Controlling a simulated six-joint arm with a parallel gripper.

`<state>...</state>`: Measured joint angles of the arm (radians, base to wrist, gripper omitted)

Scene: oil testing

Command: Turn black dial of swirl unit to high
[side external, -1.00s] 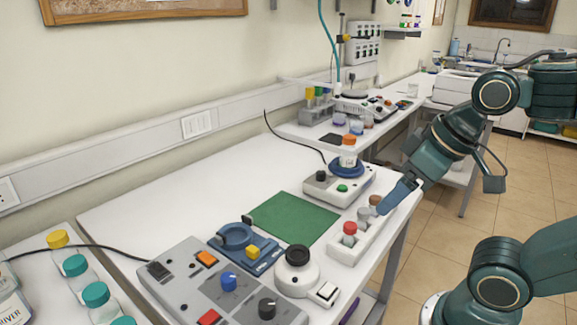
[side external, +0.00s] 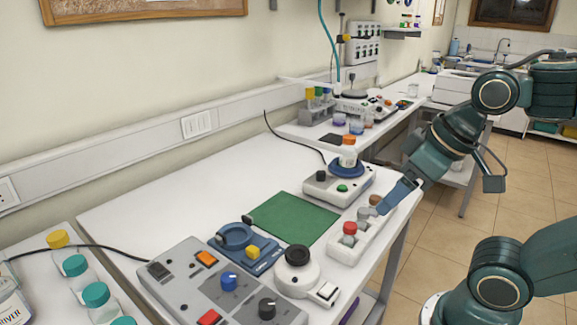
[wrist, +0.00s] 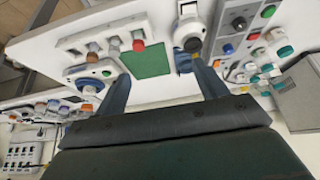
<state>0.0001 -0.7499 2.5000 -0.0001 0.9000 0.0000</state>
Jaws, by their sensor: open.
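A small grey unit (side external: 338,187) with a round blue platform (side external: 346,170) stands at the back right of the white table and seems to be the swirl unit. It carries a bottle (side external: 348,158) with an orange cap. A black dial (side external: 321,175) sits on its front left, beside a green button (side external: 342,187). The unit also shows at the left of the wrist view (wrist: 88,86). My gripper (side external: 397,196) is to the right of the unit, above the table's right edge. In the wrist view its two fingers (wrist: 160,72) are spread with nothing between them.
A white rack (side external: 360,238) with several capped vials stands between the unit and the table edge. A green mat (side external: 291,219) lies mid-table. A grey control panel (side external: 215,292), a round white device (side external: 297,271) and a blue device (side external: 245,247) stand nearer. The table's back left is clear.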

